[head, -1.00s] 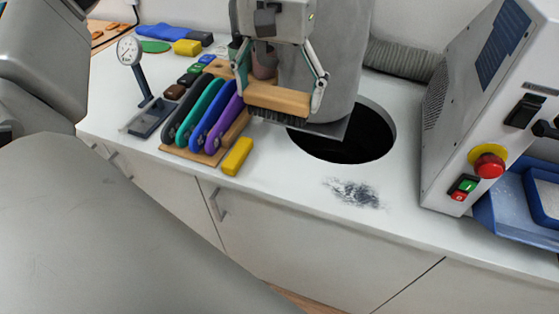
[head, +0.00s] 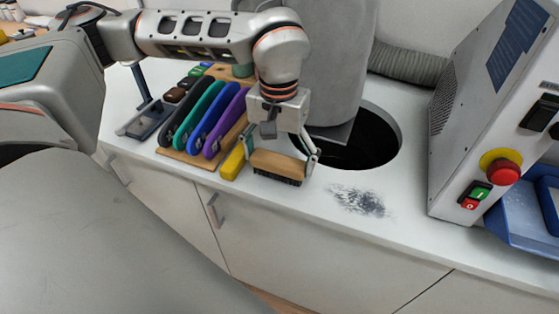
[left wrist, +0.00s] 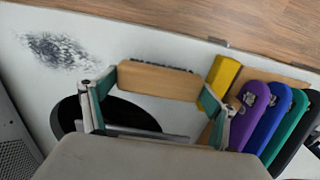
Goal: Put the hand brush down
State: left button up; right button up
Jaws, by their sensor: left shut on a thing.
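The hand brush (head: 278,165) has a wooden back and dark bristles pointing down. My left gripper (head: 282,158) is shut on it, one finger at each end. The brush is over or on the white counter's front part, just right of the yellow block; I cannot tell whether the bristles touch the counter. In the left wrist view the brush (left wrist: 158,81) lies level between the two fingers (left wrist: 155,90), with a little of its bristles showing along the far edge. My right gripper is not in view.
A yellow block (head: 232,163) and a rack of coloured insoles (head: 212,130) stand left of the brush. A round dark opening (head: 365,142) is behind it. Grey dust (head: 358,201) lies to its right. The machine (head: 478,110) stands further right.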

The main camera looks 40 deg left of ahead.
aim_at(278, 160)
pick_arm(q)
jog(key=shift+f, duration=0.3)
jog(key=shift+f, duration=0.2)
jog(key=o, duration=1.3)
notch_tip(278, 160, up, 12)
jog(key=shift+r+p, duration=0.2)
jog(key=shift+p, duration=0.7)
jog(key=shift+s+f, duration=0.1)
